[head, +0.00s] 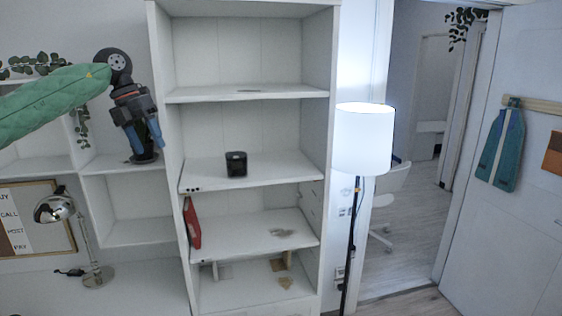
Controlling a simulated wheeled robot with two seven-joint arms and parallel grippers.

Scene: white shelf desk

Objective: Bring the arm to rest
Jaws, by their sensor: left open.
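My left arm (50,98), in a green padded sleeve, comes in from the left in the head view. My left gripper (147,147) hangs from it with the fingers pointing down, in front of the left cubby shelves beside the tall shelf's left side. Its two blue-tipped fingers are apart. A dark object shows behind and between the fingertips, mostly hidden, and I cannot tell what it is. I see no held thing clearly. My right gripper is out of view.
The tall white shelf (328,130) holds a black cup-like item (236,164) and a red item (193,223). A chrome desk lamp (80,235) stands lower left beside a framed board (35,225). A lit floor lamp (362,140) stands right of the shelf, near an open doorway.

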